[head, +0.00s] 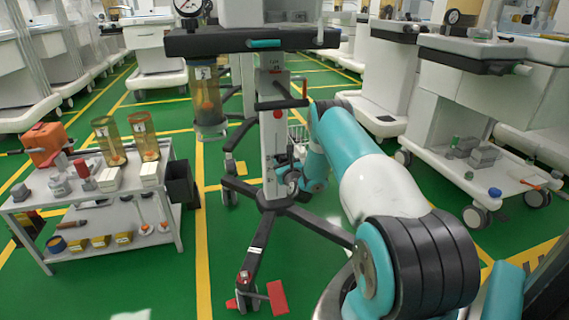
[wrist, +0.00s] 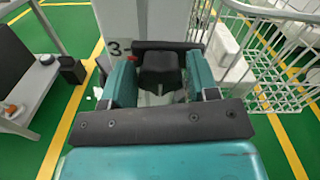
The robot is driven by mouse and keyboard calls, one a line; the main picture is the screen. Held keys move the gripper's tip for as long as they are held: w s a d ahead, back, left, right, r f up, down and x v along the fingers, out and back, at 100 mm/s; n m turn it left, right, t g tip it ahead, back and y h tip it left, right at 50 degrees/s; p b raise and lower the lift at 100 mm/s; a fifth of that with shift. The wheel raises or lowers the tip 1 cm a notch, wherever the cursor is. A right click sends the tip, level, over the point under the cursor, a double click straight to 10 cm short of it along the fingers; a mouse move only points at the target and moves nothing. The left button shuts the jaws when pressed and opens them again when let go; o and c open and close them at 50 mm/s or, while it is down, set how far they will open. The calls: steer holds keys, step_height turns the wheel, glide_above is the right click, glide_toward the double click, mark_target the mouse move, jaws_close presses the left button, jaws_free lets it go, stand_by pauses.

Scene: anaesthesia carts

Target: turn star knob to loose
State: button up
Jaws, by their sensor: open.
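In the wrist view a black knob (wrist: 160,68), which looks like the star knob, sits at the white post. My gripper (wrist: 158,80) is open, with one teal finger on each side of the knob. I cannot tell whether either finger touches it. In the head view my gripper (head: 288,180) is close to the lower right side of the white column (head: 273,140) of a wheeled stand. The knob cannot be made out there, and my arm hides part of that area.
The stand's dark legs (head: 270,205) spread over the green floor. A white wire basket (wrist: 270,55) is close on the right in the wrist view. A low table (head: 90,190) with jars and boxes stands left, and a white cart (head: 470,120) stands right.

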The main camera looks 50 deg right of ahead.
steer(key=c, duration=0.6)
steer(key=shift+c, duration=0.2)
